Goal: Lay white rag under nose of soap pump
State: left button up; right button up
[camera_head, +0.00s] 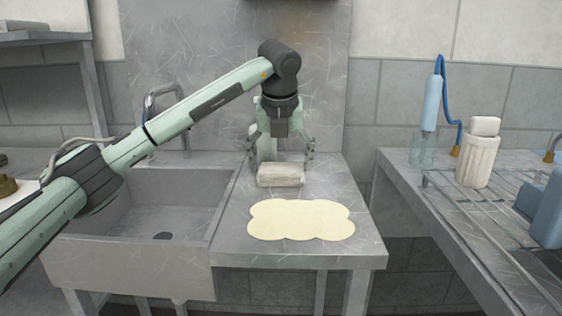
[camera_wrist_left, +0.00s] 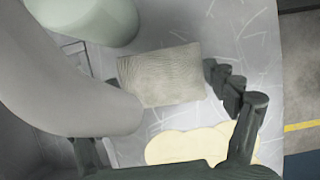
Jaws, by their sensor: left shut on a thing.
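The white rag (camera_head: 281,176) is a pale folded block on the metal counter beside the sink; I cannot tell whether it touches the counter. It also shows in the left wrist view (camera_wrist_left: 160,76). My left gripper (camera_head: 281,158) points down over it, its fingers spread across the rag's width and shut on it. In the wrist view the right-hand finger is close at the rag's edge; the other fingertip is hidden. A pale green body (camera_head: 267,148), seemingly the soap pump, stands just behind the rag, mostly hidden by the gripper. A large grey curved part (camera_wrist_left: 62,75), perhaps its nose, crosses the wrist view.
A flat cream cloud-shaped patch (camera_head: 300,220) lies in front of the rag. The sink (camera_head: 150,215) with its tap (camera_head: 163,100) is left. A gap separates the right table, with a rack (camera_head: 500,215), white ribbed bottle (camera_head: 479,160) and blue tubed cylinder (camera_head: 431,103).

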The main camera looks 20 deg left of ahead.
pick_arm(q)
jog(key=shift+f, duration=0.1)
pick_arm(e)
jog(key=shift+a, duration=0.1)
pick_arm(q)
jog(key=o, duration=1)
jog(key=shift+o, duration=0.6)
pick_arm(e)
jog(key=shift+r, duration=0.4)
jog(key=shift+d, duration=0.2)
